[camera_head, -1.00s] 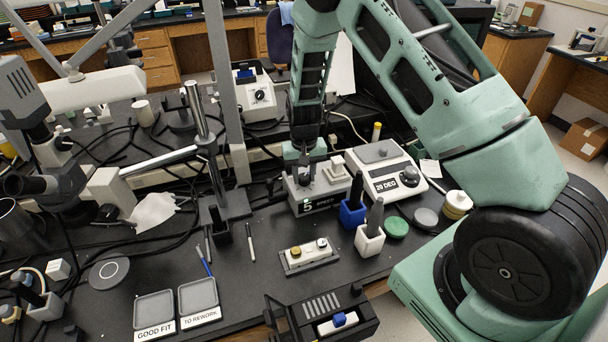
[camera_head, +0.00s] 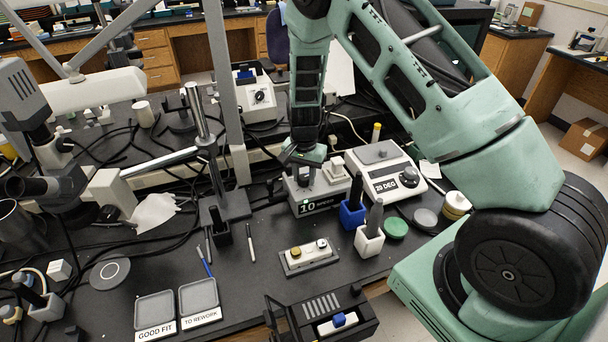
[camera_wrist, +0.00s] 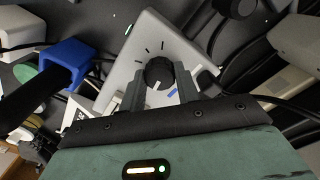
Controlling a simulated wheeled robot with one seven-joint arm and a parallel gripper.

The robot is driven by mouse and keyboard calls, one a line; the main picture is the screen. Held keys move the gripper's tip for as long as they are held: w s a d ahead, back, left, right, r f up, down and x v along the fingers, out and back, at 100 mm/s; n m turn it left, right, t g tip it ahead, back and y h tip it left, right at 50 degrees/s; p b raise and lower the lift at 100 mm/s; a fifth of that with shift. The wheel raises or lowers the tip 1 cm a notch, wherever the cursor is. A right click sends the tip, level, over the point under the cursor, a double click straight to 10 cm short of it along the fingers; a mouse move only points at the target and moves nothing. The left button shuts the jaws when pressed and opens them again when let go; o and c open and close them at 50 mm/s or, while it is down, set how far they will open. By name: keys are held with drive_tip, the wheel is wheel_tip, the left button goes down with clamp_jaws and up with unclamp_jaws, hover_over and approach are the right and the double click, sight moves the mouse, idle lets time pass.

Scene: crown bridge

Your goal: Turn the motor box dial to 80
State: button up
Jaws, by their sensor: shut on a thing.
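The motor box (camera_head: 318,206) is a pale box near the back of the bench, and its front display reads 10 SPEED in the head view. Its light top (camera_wrist: 140,52) with dark tick marks shows in the wrist view. The black round dial (camera_wrist: 158,72) sits on that top. My gripper (camera_wrist: 160,84) is shut on the dial, one finger on each side, and it points down onto the box in the head view (camera_head: 304,172). A white pointer line and a blue mark show near the dial. The dial is mostly hidden by my gripper in the head view.
A white device reading 29 DEG (camera_head: 388,178) stands right of the box. A blue holder (camera_head: 352,214) and a white holder (camera_head: 369,242) stand in front, close by. A metal stand (camera_head: 226,205) is to the left.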

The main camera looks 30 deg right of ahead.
sight(304, 177)
drive_tip(key=shift+w, duration=0.1)
drive_tip(key=o, duration=1)
wheel_tip(304, 177, up, 18)
drive_tip(key=shift+f+b, duration=0.25)
drive_tip(key=shift+b, duration=0.75)
drive_tip(key=s+a+r+n+y, duration=0.1)
drive_tip(key=s+a+r+n, duration=0.1)
drive_tip(key=s+a+n, duration=0.4)
drive_tip(key=s+a+r+n+y, duration=0.1)
drive_tip(key=s+a+r+n, duration=0.15)
drive_tip(key=s+a, duration=0.65)
drive_tip(key=s+a+n, duration=0.2)
drive_tip(key=s+n, duration=0.1)
drive_tip(key=s, duration=0.2)
drive_tip(key=s+a+n+h, duration=0.1)
drive_tip(key=s+n, duration=0.2)
drive_tip(key=s, duration=0.3)
drive_tip(key=s+a+n, duration=0.2)
drive_tip(key=s+n, duration=0.2)
drive_tip(key=s, duration=0.2)
drive_tip(key=shift+a+f, duration=0.1)
drive_tip(key=shift+a, duration=0.25)
